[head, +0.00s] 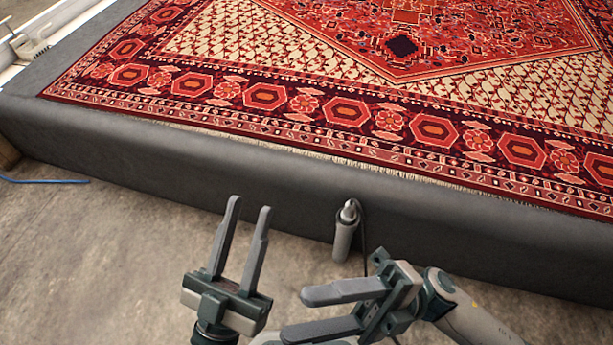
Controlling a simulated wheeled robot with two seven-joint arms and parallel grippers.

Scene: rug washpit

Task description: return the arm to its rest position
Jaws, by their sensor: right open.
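My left gripper (248,205) is low in the head view, left of centre. Its two grey fingers point up and stand apart with nothing between them. My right gripper (296,315) is at the bottom centre, with its fingers pointing left. They are apart and empty. Its arm link comes in from the lower right. Both grippers show in front of the raised platform's dark side and the floor, apart from the rug (345,111). Most of both arms is out of view.
The patterned red rug lies on a dark grey raised platform (150,165). A grey cylindrical holder (343,240) with a cable is at the platform's front side, near my grippers. A white device (27,46) is at the upper left. A blue cable (45,181) lies on the bare concrete floor (90,260).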

